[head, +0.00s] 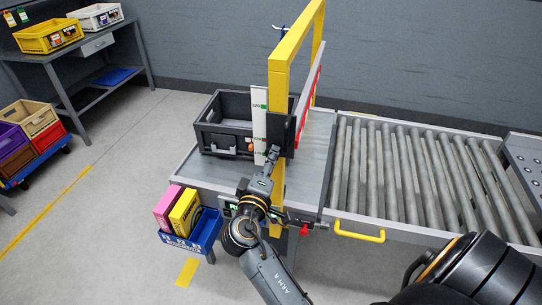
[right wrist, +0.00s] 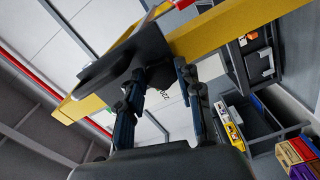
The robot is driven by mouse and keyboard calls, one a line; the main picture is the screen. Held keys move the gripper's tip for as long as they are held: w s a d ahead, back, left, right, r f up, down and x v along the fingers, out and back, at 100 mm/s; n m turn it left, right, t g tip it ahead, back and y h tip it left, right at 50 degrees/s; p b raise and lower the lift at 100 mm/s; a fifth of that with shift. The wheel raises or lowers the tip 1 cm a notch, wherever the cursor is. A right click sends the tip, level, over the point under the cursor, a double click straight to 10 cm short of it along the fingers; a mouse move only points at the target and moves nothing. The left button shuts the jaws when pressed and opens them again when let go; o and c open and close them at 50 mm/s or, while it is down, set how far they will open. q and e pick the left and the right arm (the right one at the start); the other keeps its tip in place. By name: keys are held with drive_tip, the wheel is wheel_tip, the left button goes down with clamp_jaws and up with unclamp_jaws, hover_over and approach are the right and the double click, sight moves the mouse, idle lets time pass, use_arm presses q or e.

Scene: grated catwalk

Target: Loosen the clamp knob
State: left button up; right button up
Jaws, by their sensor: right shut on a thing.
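A dark clamp (head: 290,137) sits on the near post of the yellow gantry frame (head: 276,90). A white scale strip (head: 259,110) stands beside that post. My right gripper (head: 268,158) is at the post below the strip. In the right wrist view its two dark fingers (right wrist: 163,98) reach up to the dark clamp body (right wrist: 140,52) on the yellow bar (right wrist: 215,28). The gripper is shut on the clamp knob, which is mostly hidden by the fingers and the clamp body. My left gripper is not in view.
A grey crate (head: 203,135) stands on the table just left of the post. A red-edged guard (head: 308,95) and roller conveyor (head: 400,180) lie right. A blue bin (head: 200,238) with pink and yellow boxes hangs at the front left, near my arm.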

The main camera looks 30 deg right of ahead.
drive_tip(key=shift+r+n+p, duration=0.2)
drive_tip(key=shift+n+p, duration=1.7)
drive_tip(key=shift+n, duration=1.5)
drive_tip(key=o, duration=1.1)
drive_tip(key=shift+w+f, duration=0.1)
drive_tip(key=shift+f, duration=0.05)
drive_tip(key=v, duration=0.8)
drive_tip(key=shift+f, duration=0.1)
